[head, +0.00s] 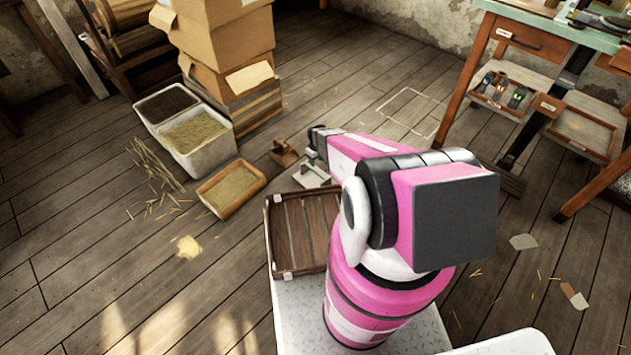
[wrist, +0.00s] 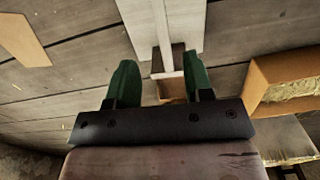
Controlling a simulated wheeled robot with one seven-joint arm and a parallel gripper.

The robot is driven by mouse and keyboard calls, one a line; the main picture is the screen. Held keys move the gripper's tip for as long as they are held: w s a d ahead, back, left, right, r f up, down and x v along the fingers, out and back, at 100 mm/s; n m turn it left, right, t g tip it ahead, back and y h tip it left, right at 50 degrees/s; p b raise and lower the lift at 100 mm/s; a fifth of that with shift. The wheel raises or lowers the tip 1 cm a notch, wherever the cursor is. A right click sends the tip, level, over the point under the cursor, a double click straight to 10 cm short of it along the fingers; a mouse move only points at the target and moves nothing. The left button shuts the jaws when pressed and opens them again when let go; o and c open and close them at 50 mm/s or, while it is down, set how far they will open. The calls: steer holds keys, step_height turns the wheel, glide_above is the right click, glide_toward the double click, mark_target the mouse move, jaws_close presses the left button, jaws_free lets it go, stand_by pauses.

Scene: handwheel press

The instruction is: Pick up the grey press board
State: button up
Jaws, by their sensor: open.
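The grey press board (head: 311,174) lies on the floor just beyond the wooden tray, partly hidden by my arm in the head view. In the wrist view the pale grey board (wrist: 133,22) fills the top middle, with a narrow raised rib (wrist: 161,25) along it. My gripper (wrist: 160,72) has two green fingers, spread apart with nothing held between them. The rib's near end shows in the gap between the fingers, seemingly lower than them. In the head view my gripper is mostly hidden behind my arm, over the board.
A brown wooden piece (head: 284,152) is on the floor left of the board. A slatted wooden tray (head: 268,240) is nearer. A straw-filled box (head: 208,203), white bins (head: 213,148) and stacked cartons (head: 226,52) stand left. A workbench (head: 478,62) stands right. Floor between is mostly clear.

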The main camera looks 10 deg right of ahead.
mark_target(316, 170)
steer(key=f, duration=0.8)
steer(key=shift+a+f, duration=0.2)
steer(key=shift+f, duration=0.2)
steer(key=shift+c, duration=0.3)
jaws_close()
